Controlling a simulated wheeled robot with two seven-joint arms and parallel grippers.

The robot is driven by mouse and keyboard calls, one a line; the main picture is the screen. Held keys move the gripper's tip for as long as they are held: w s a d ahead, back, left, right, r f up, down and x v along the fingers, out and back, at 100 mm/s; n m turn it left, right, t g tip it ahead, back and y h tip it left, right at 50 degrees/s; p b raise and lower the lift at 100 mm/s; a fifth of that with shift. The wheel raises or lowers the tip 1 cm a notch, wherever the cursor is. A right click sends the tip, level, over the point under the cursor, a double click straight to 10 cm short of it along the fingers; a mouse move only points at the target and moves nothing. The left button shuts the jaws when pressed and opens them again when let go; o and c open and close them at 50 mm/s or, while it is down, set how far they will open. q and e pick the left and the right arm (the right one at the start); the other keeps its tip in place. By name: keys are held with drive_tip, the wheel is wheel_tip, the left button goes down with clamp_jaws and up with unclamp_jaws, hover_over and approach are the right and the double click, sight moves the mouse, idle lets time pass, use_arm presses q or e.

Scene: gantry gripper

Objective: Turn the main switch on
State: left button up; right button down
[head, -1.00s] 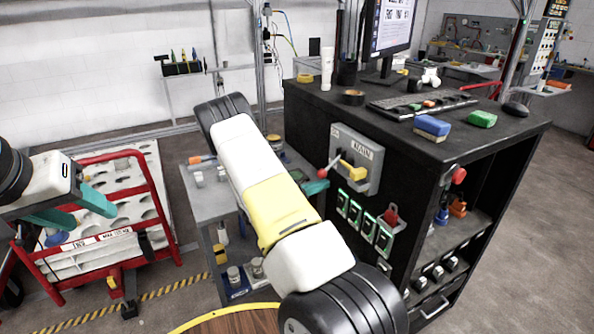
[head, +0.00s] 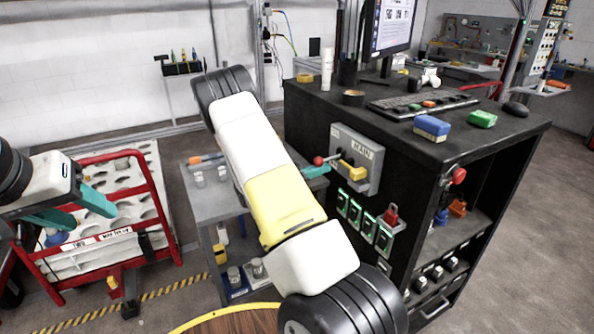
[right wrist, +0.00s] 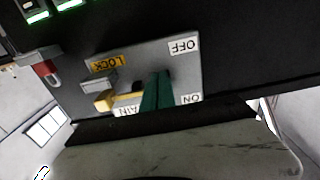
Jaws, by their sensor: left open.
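The main switch is a grey box (head: 366,165) marked MAIN on the side of the black cabinet. Its lever with a red knob (head: 318,160) sticks out to the left. My right gripper (head: 316,171) has its teal fingers just under the knob; contact is unclear. In the right wrist view the switch box (right wrist: 185,75) appears upside down, with OFF above and ON below. The fingers (right wrist: 157,92) lie close together in front of it, and the knob is hidden. My left gripper (head: 85,212) is open and empty at the left.
Green-lit switches (head: 363,225) and a red padlock (head: 391,214) sit below the box. A red emergency knob (head: 458,175) is at the cabinet's corner. A grey cart (head: 205,205) stands left of the cabinet. A red trolley (head: 165,215) is near my left gripper.

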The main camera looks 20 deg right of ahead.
drive_tip(key=shift+r, duration=0.85)
drive_tip(key=a+f, duration=0.1)
drive_tip(key=a, duration=0.8)
drive_tip(key=shift+s+f, duration=0.25)
drive_tip(key=shift+s, duration=0.1)
